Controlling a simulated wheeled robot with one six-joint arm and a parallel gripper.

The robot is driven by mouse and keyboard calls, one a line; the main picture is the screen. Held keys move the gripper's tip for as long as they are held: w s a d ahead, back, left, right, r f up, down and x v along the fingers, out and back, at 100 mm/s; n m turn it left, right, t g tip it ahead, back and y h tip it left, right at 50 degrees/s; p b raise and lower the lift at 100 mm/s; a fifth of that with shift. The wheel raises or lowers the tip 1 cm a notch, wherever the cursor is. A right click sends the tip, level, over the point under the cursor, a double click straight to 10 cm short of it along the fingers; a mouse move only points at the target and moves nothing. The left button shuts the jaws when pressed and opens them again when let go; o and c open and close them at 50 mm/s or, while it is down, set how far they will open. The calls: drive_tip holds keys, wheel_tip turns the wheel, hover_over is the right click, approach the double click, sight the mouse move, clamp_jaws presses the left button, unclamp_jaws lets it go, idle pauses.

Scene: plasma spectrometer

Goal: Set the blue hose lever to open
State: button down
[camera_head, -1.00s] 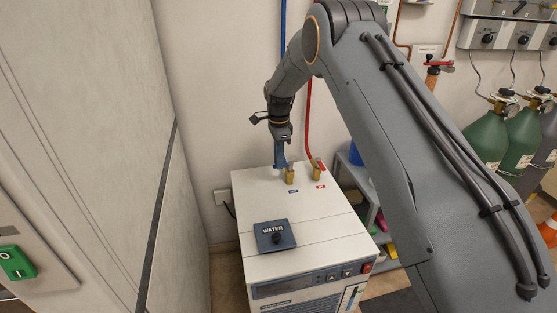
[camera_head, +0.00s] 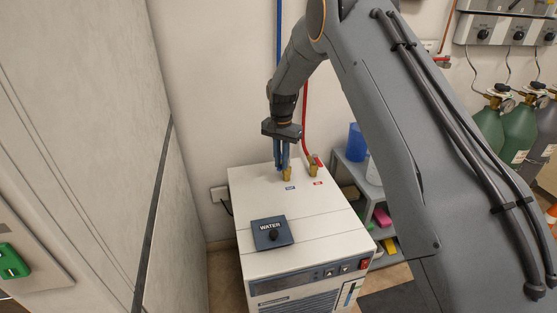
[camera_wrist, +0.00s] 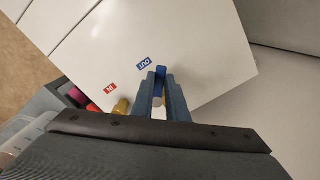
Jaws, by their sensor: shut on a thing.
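The blue hose lever (camera_wrist: 160,75) shows in the wrist view between the two fingers of my gripper (camera_wrist: 158,92), beside the blue OUT label (camera_wrist: 144,64). My gripper is shut on it. In the head view my gripper (camera_head: 282,163) points down at the back of the white chiller (camera_head: 255,190), over the brass valve (camera_head: 287,174) of the blue hose (camera_head: 279,50). The fingers hide most of the lever there, so its exact angle is hard to tell.
A second brass valve (camera_head: 313,167) with a red lever and red hose (camera_head: 304,100) stands close to the right. A dark WATER panel (camera_head: 272,233) sits on the chiller's front top. A grey shelf (camera_head: 352,170) stands right of the chiller, and a wall is behind.

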drive_tip(key=shift+s+d+n+b, duration=0.1)
drive_tip(key=shift+d+n, duration=0.4)
drive_tip(key=shift+n, duration=0.95)
drive_tip(key=shift+s+d+n+b, duration=0.1)
drive_tip(key=shift+d+n, duration=0.45)
drive_tip(key=shift+n, duration=0.85)
drive_tip(key=shift+s+d+n+b, duration=0.1)
drive_tip(key=shift+d+n, duration=0.4)
drive_tip(key=shift+n, duration=0.95)
drive_tip(key=c, duration=1.7)
unclamp_jaws()
drive_tip(key=shift+c, duration=0.2)
wheel_tip(320, 180, up, 8)
drive_tip(key=b, duration=0.1)
drive_tip(key=shift+d, duration=0.1)
